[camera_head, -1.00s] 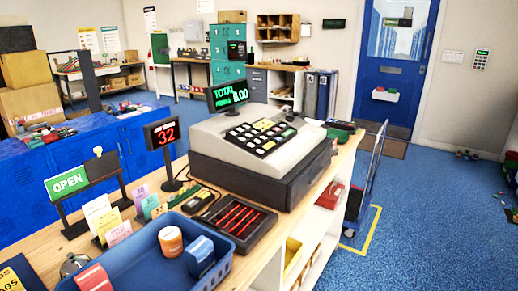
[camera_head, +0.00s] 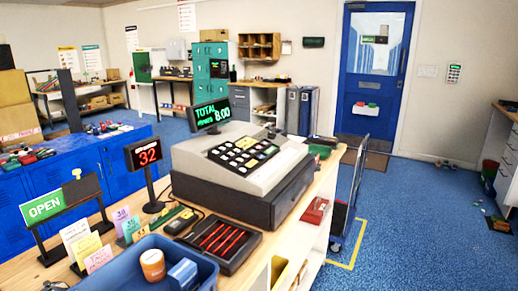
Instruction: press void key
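The cash register (camera_head: 240,165) stands on the wooden counter in the middle of the head view, grey on top with a dark drawer base. The key labels are too small to read, so I cannot tell which is the void key. The green display (camera_head: 212,114) on its pole reads TOTAL 8.00. Neither of my grippers shows in the head view.
A blue bin (camera_head: 130,272) with a jar, a black tray with red strips (camera_head: 220,243), a red 32 display (camera_head: 147,153) and an OPEN sign (camera_head: 45,206) crowd the counter left of and before the register. A trolley (camera_head: 345,205) stands right of the counter. Blue floor (camera_head: 430,220) is free farther right.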

